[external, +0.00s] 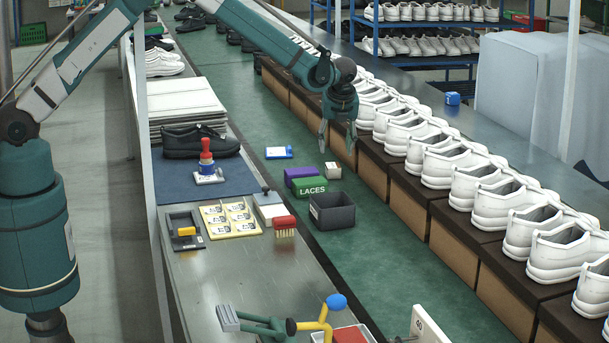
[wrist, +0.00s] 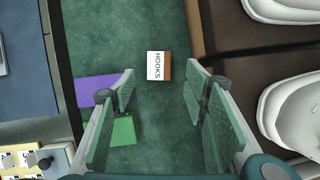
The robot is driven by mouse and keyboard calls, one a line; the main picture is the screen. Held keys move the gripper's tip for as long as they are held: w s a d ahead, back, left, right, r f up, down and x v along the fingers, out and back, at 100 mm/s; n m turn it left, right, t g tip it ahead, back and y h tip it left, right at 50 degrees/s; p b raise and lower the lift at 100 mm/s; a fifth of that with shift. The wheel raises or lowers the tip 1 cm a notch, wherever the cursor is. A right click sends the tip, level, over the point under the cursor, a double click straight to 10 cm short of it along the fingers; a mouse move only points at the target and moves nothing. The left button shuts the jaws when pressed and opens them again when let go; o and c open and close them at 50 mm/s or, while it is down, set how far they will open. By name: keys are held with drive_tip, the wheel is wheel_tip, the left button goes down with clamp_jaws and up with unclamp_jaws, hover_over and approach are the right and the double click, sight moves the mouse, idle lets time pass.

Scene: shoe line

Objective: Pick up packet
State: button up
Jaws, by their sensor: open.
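A small packet with a white face marked HOOKS and a brown side (wrist: 157,66) lies on the green belt. In the external view the same small packet (external: 333,170) sits behind the dark bin. My gripper (external: 337,145) hangs above the belt, pointing down, with its fingers apart and empty. In the wrist view my gripper (wrist: 161,85) has its fingers spread either side of the picture's middle. The packet shows just beyond the fingertips, between their lines, and the fingers do not touch it.
Close by on the belt are a purple box (external: 300,174), a green LACES box (external: 311,188), a dark open bin (external: 333,211) and a blue-and-white item (external: 279,152). White shoes (external: 478,190) on brown boxes line the right. A metal bench (external: 230,275) runs along the left.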

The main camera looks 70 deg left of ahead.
sight(333, 165)
drive_tip(key=shift+x, duration=1.25)
drive_tip(key=shift+b+x, duration=0.3)
drive_tip(key=shift+x, duration=2.35)
drive_tip(key=shift+s+d, duration=0.1)
drive_tip(key=shift+d, duration=0.05)
drive_tip(key=c, duration=1)
